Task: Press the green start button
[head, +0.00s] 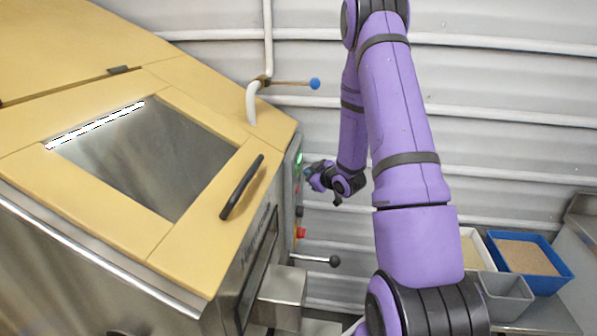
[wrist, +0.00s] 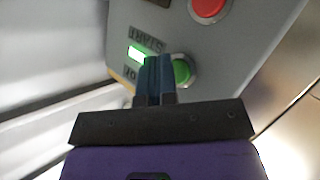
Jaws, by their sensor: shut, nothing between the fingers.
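The green start button (wrist: 183,72) sits on a grey control panel (wrist: 225,45) in the wrist view, beside a lit green indicator (wrist: 137,54) and a label reading START. My gripper (wrist: 157,62) is shut and empty, and its blue fingertips overlap the left part of the button in the picture. I cannot tell whether they touch it. In the head view my gripper (head: 312,177) is at the right side of the hopper, close to the panel (head: 296,190), and a green light (head: 299,158) shows there. The button itself is not clearly visible in the head view.
A red button (wrist: 208,8) is on the same panel. A yellow-lidded hopper (head: 215,125) with a black handle (head: 242,187) fills the left. A black-knobbed lever (head: 333,261) and a blue-knobbed valve lever (head: 314,83) stick out nearby. Bins, one blue (head: 567,271), stand at lower right.

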